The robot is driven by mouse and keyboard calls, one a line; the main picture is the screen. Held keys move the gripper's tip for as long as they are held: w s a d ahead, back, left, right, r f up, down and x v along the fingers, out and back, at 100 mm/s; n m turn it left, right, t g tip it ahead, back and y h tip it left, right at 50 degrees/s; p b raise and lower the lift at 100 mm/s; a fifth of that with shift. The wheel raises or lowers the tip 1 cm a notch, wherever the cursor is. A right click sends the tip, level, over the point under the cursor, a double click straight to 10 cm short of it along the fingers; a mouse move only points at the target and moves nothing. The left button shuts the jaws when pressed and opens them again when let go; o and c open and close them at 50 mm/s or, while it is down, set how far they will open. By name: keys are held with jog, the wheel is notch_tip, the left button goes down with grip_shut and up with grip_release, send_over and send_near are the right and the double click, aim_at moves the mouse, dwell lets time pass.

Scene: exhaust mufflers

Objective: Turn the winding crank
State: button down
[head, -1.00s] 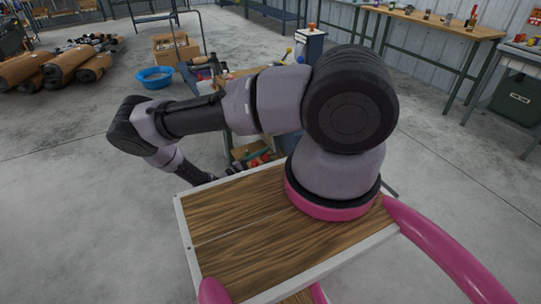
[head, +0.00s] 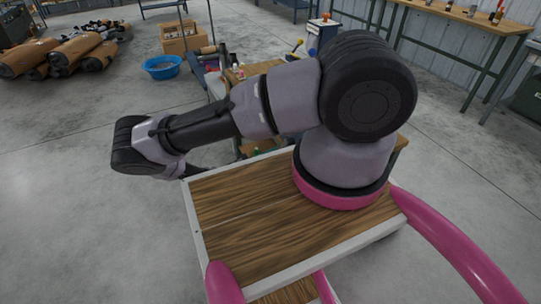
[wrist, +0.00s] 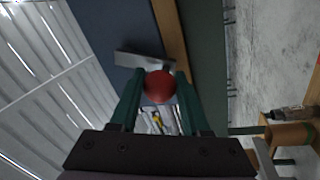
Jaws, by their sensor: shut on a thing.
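The winding crank shows in the wrist view as a red ball knob (wrist: 160,88) at the end of a flat grey metal arm (wrist: 140,60). My gripper (wrist: 160,76) has its two green fingers closed on either side of the red knob. The crank arm runs to the left behind the fingertips. In the head view my own arm reaches to the left and bends down. My gripper and the crank are hidden there.
A dark blue panel with a wooden edge strip (wrist: 170,30) lies behind the crank. In the head view, a blue tub (head: 162,67), a cardboard box (head: 180,38) and wrapped rolls (head: 45,58) stand on the floor. A long workbench (head: 460,15) is at the right back.

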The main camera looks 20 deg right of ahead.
jog(key=shift+w+r+m+g, duration=0.2)
jog(key=shift+w+m+g, duration=0.15)
jog(key=shift+m, duration=0.4)
jog(key=shift+w+r+m+g, duration=0.25)
jog(key=shift+w+m, duration=0.15)
jog(key=shift+m, duration=0.35)
jog(key=shift+w, duration=0.1)
jog(key=shift+c, duration=1.8)
grip_release()
jog(key=v, duration=1)
jog(key=shift+a, duration=0.4)
